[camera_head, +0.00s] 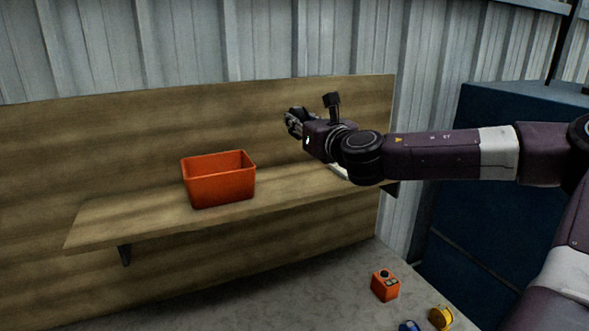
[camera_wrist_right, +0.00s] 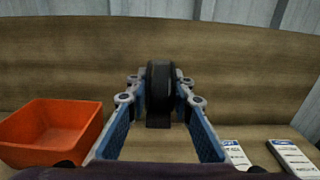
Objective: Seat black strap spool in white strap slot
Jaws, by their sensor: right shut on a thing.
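My right gripper (camera_head: 292,123) is above the wooden shelf, with its fingers pointing left and away. In the right wrist view the gripper (camera_wrist_right: 160,92) is shut on a black spool (camera_wrist_right: 160,88), which stands upright between the fingertips. In the head view the spool cannot be told apart from the dark fingers. Two white pieces with dark printing lie on the shelf at the lower right of the wrist view: a nearer one (camera_wrist_right: 237,154) and one farther right (camera_wrist_right: 292,158). I cannot tell which is the white strap slot. My left gripper is not in view.
An orange bin (camera_head: 218,180) stands on the wooden shelf (camera_head: 130,220), left of the gripper. The shelf has a wooden back panel. On the grey surface below are an orange box (camera_head: 385,285), a yellow item (camera_head: 441,317) and a blue item (camera_head: 409,326). A blue cabinet (camera_head: 510,130) stands right.

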